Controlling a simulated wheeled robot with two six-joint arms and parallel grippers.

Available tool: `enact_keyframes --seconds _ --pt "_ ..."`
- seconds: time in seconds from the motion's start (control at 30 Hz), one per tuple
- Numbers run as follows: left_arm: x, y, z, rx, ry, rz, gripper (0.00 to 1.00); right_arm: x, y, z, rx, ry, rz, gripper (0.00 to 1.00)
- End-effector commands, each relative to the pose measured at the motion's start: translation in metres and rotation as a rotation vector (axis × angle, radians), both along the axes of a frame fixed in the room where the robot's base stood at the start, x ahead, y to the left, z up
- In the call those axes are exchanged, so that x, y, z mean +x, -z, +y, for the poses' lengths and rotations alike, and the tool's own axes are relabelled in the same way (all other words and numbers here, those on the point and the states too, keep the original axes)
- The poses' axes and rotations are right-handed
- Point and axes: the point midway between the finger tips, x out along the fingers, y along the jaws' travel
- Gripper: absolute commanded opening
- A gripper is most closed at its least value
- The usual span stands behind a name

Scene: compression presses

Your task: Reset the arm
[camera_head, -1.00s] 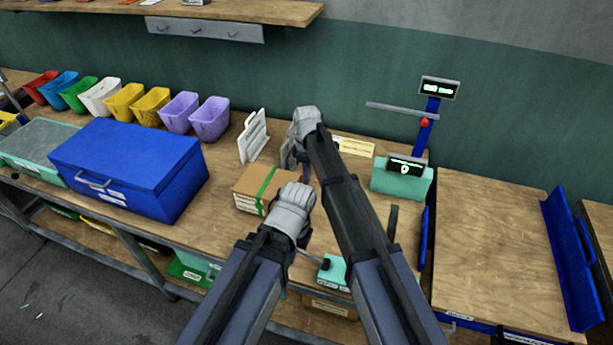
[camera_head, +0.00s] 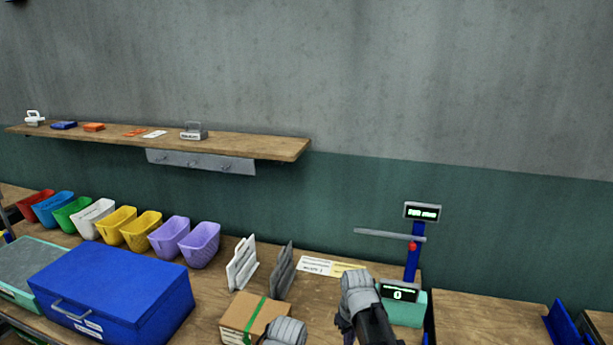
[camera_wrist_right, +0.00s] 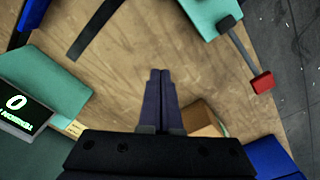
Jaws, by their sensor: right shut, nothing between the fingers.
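My right arm's wrist (camera_head: 360,296) is at the bottom of the head view, just left of the teal press unit with a "0" display (camera_head: 403,304). My left arm's wrist (camera_head: 285,332) shows at the bottom edge of the head view, beside a cardboard box with a green band (camera_head: 240,317). Its fingers are not visible.
A blue lidded box (camera_head: 110,290) and several coloured bins (camera_head: 117,222) stand left. Grey dividers (camera_head: 283,270) stand behind the cardboard box. A shelf (camera_head: 240,143) hangs above. In the right wrist view, a red-tipped lever (camera_wrist_right: 261,82) and the display unit (camera_wrist_right: 18,108) flank the gripper.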

Motion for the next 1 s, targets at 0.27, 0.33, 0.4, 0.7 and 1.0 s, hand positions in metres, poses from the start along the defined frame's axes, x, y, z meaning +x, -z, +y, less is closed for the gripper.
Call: enact_keyframes --seconds 0.27,0.33,0.4,0.7,1.0 --pt "0.0 0.0 0.0 0.0 0.0 0.0 0.0 -0.072 0.0 -0.044 0.015 0.343 -0.016 0.0" --pt "0.0 0.0 0.0 0.0 0.0 0.0 0.0 -0.087 0.0 -0.053 0.019 0.422 -0.021 0.0" --pt "0.0 0.0 0.0 0.0 0.0 0.0 0.0 -0.103 0.0 -0.061 0.024 0.501 -0.026 0.0" --pt "0.0 0.001 0.0 0.0 0.0 0.0 0.0 -0.113 0.001 -0.009 -0.027 0.354 0.014 0.0" --pt "0.0 0.002 0.0 0.0 0.0 0.0 0.0 -0.141 0.002 0.038 -0.088 0.206 0.05 0.0"
